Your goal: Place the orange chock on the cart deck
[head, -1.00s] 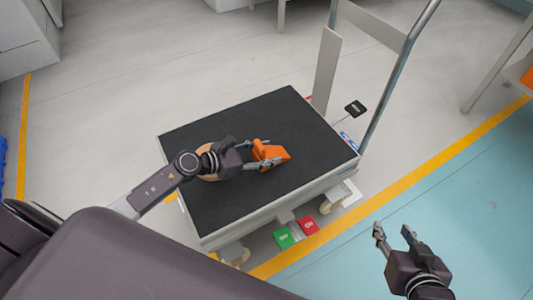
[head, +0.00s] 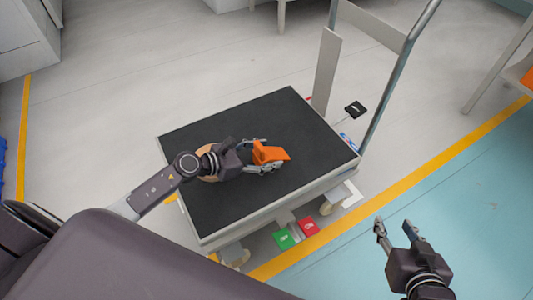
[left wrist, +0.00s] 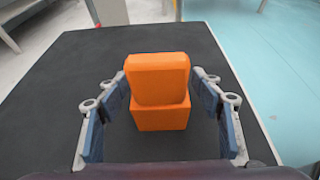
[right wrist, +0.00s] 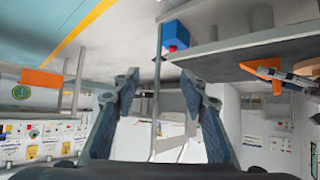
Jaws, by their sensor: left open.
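The orange chock (head: 270,152) rests on the dark deck of the cart (head: 230,205), right of the deck's middle. In the left wrist view the chock (left wrist: 159,90) sits upright on the black surface, a block with a taller rounded part behind. My left gripper (head: 267,154) is open, with one finger on each side of the chock. In the left wrist view gaps show between both fingers and the chock. My right gripper (head: 395,232) is open and empty, over the blue floor right of the cart; its spread fingers also show in the right wrist view (right wrist: 167,100).
The cart's metal push handle (head: 395,80) rises at its right end. A green pedal (head: 284,238) and a red pedal (head: 308,227) sit at the near side. A tan round thing (head: 207,178) is partly hidden by my left wrist. Much of the deck is clear.

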